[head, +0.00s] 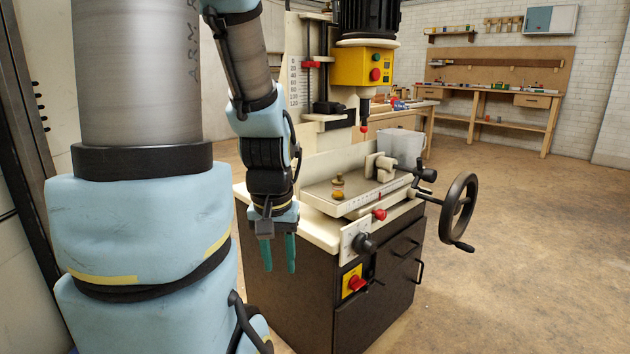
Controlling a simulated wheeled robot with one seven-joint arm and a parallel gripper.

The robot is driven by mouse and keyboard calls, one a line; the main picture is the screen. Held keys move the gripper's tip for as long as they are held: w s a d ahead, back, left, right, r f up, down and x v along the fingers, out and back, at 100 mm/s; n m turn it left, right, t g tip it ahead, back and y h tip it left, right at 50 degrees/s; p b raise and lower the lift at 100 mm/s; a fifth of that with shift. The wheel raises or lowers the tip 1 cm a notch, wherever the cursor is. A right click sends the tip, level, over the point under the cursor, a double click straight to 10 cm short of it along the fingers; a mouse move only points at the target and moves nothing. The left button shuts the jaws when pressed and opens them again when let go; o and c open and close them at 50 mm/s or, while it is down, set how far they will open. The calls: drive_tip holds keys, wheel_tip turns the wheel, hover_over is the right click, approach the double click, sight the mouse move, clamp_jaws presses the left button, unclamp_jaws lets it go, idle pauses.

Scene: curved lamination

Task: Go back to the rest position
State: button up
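My gripper (279,254) hangs pointing down, with two green fingers in front of the left front side of the milling machine (296,285). A gap shows between the fingers, so it is open, and nothing is between them. My arm comes down from the top of the picture to the gripper. On the machine's table (322,198) stand two small brass-coloured pieces (338,190). The gripper is to the left of them and lower in the picture, apart from them.
The machine has a yellow control box (363,68), a large black handwheel (459,208) and a red knob (356,283) that stick out. A wooden workbench (497,104) stands along the far wall. The floor (520,245) to the right is clear.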

wheel_tip(320, 180, up, 21)
drive_tip(key=p, duration=1.8)
drive_tip(key=shift+r+p, duration=0.15)
drive_tip(key=shift+p, duration=0.25)
drive_tip(key=shift+o, duration=0.2)
